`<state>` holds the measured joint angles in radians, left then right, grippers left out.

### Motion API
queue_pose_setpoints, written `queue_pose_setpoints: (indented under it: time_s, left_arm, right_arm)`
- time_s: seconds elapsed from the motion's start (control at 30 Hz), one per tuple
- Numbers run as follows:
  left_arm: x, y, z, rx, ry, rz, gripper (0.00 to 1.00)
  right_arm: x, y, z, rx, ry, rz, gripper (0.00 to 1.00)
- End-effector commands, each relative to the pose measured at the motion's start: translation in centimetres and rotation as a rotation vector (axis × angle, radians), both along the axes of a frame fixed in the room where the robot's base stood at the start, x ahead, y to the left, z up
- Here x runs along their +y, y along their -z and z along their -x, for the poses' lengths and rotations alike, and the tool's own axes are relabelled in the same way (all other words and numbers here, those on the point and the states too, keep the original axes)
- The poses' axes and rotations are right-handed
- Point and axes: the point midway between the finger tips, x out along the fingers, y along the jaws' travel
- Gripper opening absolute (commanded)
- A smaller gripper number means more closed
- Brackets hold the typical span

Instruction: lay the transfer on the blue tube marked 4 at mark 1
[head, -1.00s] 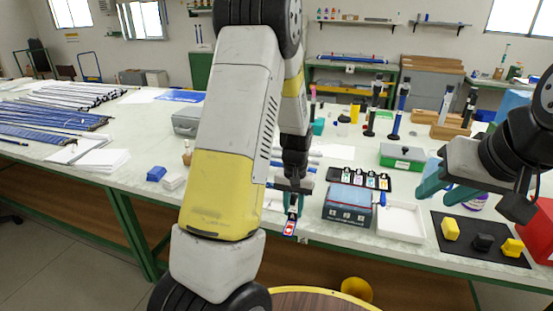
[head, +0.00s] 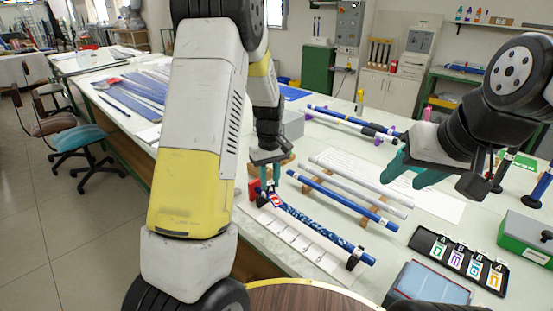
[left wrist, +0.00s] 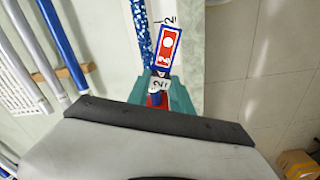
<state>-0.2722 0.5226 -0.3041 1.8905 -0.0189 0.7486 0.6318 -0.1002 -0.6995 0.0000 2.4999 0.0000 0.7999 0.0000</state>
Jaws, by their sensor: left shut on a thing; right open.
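A white strip with marks (head: 290,238) runs along the tube. A plain blue tube (head: 340,198) lies behind. I cannot read a 4 on any tube. My right gripper (head: 405,176) is open and empty at the right.
White tubes (head: 368,186) and more blue tubes (head: 345,119) lie on supports behind. A black holder with lettered cards (head: 425,241), a blue-grey box (head: 425,285) and a green case (head: 525,240) stand at the right. A red block (head: 253,188) is beside my left fingers.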

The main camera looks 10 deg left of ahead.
Motion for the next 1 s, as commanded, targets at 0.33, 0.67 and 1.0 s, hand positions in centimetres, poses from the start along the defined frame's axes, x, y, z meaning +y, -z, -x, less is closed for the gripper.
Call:
queue_pose_setpoints:
  time_s: [0.33, 0.67, 1.0]
  left_arm:
    - [-0.3, -3.4, -2.3, 0.0, -0.357, 0.002, 0.01]
    - [-0.3, -1.4, -2.4, 0.003, -0.376, 0.001, 0.01]
    - [-0.3, 1.5, -2.4, 0.002, -0.375, 0.001, 0.01]
  right_arm:
    - [0.0, 0.0, 0.0, -0.001, 0.0, 0.0, 0.47]
    - [0.0, 0.0, 0.0, 0.0, 0.0, 0.0, 0.47]
    - [0.0, 0.0, 0.0, 0.0, 0.0, 0.0, 0.47]
